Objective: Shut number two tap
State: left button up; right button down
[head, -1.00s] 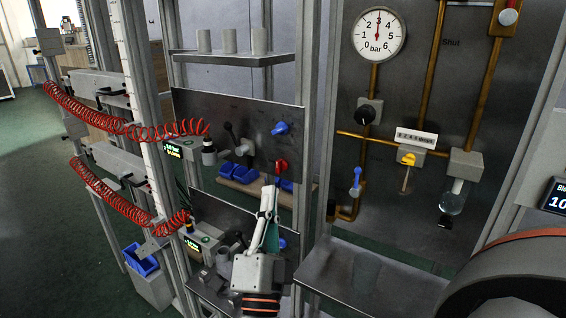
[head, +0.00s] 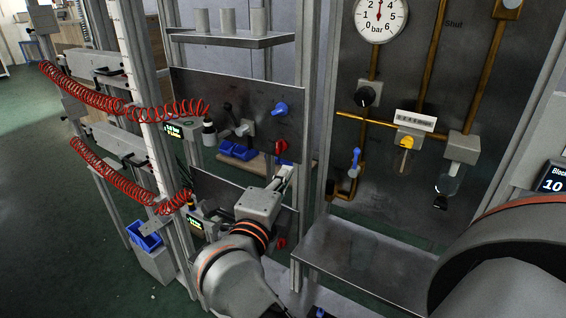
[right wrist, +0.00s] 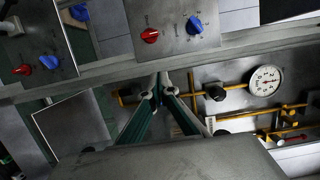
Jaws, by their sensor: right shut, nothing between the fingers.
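Two steel tap panels stand one above the other at the middle of the head view. The upper panel (head: 195,90) has a blue tap (head: 280,108) and a red tap (head: 281,146). A lower red tap (head: 281,243) shows beside my arm. I cannot read which tap is number two. My right gripper (head: 288,170) is shut and empty, its tips just below the upper red tap in the picture; contact cannot be told. In the right wrist view the shut fingers (right wrist: 163,80) point below a red tap (right wrist: 150,36) and a blue tap (right wrist: 194,25). My left gripper is out of view.
To the right, a pipe panel carries a gauge (head: 380,14), a yellow tap (head: 406,142) and a blue lever (head: 355,160), above a bare steel shelf (head: 370,260). Red coiled hoses (head: 95,92) hang at left. Upright posts frame the panels.

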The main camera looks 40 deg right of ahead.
aim_at(280, 147)
jog(key=x, duration=0.9)
jog(key=shift+w+d+r, duration=0.1)
jog(key=shift+d, duration=0.2)
jog(key=shift+w+a+f+b, duration=0.1)
jog(key=shift+w+a+b, duration=0.25)
jog(key=shift+w, duration=0.2)
jog(key=shift+w+a+f+b, duration=0.1)
jog(key=shift+w+a+b, duration=0.15)
jog(key=shift+w+b, duration=0.25)
jog(key=shift+w+a+b, duration=0.3)
jog(key=shift+w, duration=0.3)
jog(key=shift+w+r, duration=0.1)
jog(key=shift+w, duration=0.05)
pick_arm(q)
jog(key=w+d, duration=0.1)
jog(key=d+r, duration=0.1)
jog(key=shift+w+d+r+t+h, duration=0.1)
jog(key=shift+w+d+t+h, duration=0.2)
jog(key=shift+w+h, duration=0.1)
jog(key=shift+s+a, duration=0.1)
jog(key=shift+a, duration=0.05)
